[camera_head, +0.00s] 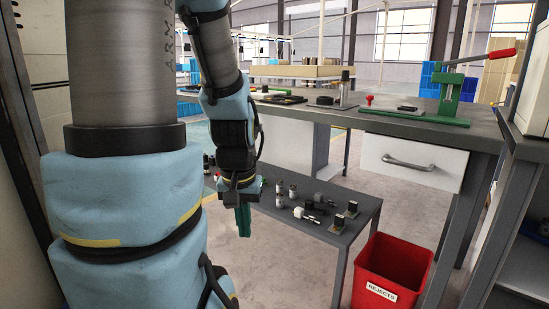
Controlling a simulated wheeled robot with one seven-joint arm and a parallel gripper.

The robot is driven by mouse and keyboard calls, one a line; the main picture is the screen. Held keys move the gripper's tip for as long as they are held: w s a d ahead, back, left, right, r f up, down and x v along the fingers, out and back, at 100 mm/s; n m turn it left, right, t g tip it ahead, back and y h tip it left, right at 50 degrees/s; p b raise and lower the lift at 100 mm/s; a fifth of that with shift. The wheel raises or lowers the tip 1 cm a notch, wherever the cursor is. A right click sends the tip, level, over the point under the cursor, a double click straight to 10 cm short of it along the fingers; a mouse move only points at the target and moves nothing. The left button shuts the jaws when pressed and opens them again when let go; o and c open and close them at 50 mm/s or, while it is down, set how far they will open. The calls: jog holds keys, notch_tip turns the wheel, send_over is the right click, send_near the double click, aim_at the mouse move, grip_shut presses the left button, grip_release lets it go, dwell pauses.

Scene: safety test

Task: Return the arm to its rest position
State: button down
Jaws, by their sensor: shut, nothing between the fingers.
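My arm fills the left of the head view, with large grey and light blue links close to the camera. Its far part bends down to my gripper (243,219), which hangs pointing downward with green fingers. The fingers are together and nothing shows between them. My gripper is at the left end of a low grey table (335,236), beside or in front of it; I cannot tell whether it is over the top. My near arm links hide the left part of the scene.
Several small metal and black parts lie on the low table. A red bin (391,272) labelled REJECTS stands at its right. A grey workbench (440,131) behind carries a green press (447,95) with a red handle. A dark upright edge stands at far left. Floor shows below my gripper.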

notch_tip(320, 180, up, 30)
jog(key=p, duration=3)
jog(key=shift+r, duration=0.15)
jog(key=shift+a, duration=0.1)
